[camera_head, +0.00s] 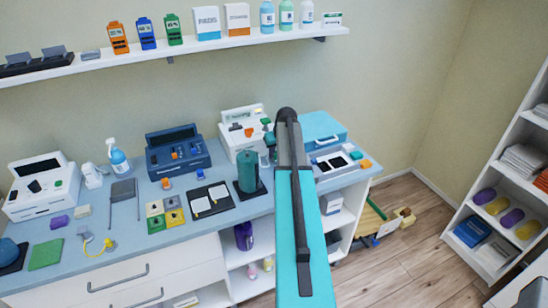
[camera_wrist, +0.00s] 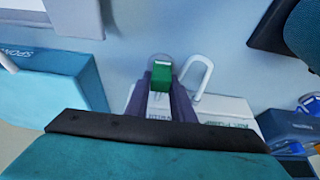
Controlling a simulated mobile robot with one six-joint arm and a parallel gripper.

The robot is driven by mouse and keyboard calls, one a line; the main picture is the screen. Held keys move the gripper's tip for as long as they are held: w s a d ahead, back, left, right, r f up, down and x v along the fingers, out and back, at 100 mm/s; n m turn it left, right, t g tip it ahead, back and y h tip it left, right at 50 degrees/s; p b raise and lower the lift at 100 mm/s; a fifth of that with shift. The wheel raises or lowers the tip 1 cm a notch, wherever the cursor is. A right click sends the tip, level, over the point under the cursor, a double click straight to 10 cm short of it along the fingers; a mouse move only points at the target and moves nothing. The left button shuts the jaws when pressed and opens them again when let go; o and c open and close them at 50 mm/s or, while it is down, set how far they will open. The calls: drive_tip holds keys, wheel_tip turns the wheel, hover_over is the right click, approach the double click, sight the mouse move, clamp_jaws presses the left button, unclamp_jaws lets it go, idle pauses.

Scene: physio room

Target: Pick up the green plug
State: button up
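The green plug (camera_wrist: 161,75) is a small green block in the wrist view. It sits between the tips of my gripper's two dark fingers (camera_wrist: 160,88), which close in on it from both sides. My gripper appears shut on it. In the head view, my arm reaches over the right part of the counter, beside a white device (camera_head: 240,132). My gripper is small and partly hidden there, with green bits near it that I cannot clearly tell apart.
A teal cylinder (camera_head: 248,170) stands just left of my arm. A blue case (camera_head: 322,128) and a grey panel (camera_head: 338,163) lie to the right. A dark blue device (camera_head: 178,150) stands further left. A wall shelf (camera_head: 200,46) with boxes and bottles hangs above.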

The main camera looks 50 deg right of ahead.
drive_tip(key=shift+r, duration=0.2)
idle(0.3)
drive_tip(key=shift+r+b, duration=0.95)
drive_tip(key=shift+r, duration=0.45)
drive_tip(key=shift+s+a+r, duration=0.15)
drive_tip(key=shift+s+a, duration=0.1)
drive_tip(key=s+a+b, duration=0.1)
drive_tip(key=s+a, duration=0.2)
drive_tip(key=s+a+r+b, duration=0.1)
drive_tip(key=s+a+b, duration=0.1)
drive_tip(key=s+a, duration=0.2)
drive_tip(key=s+a+b, duration=0.1)
drive_tip(key=s+a, duration=0.2)
drive_tip(key=s, duration=0.1)
drive_tip(key=shift+a+r+b, duration=0.25)
drive_tip(key=shift+a+b, duration=0.1)
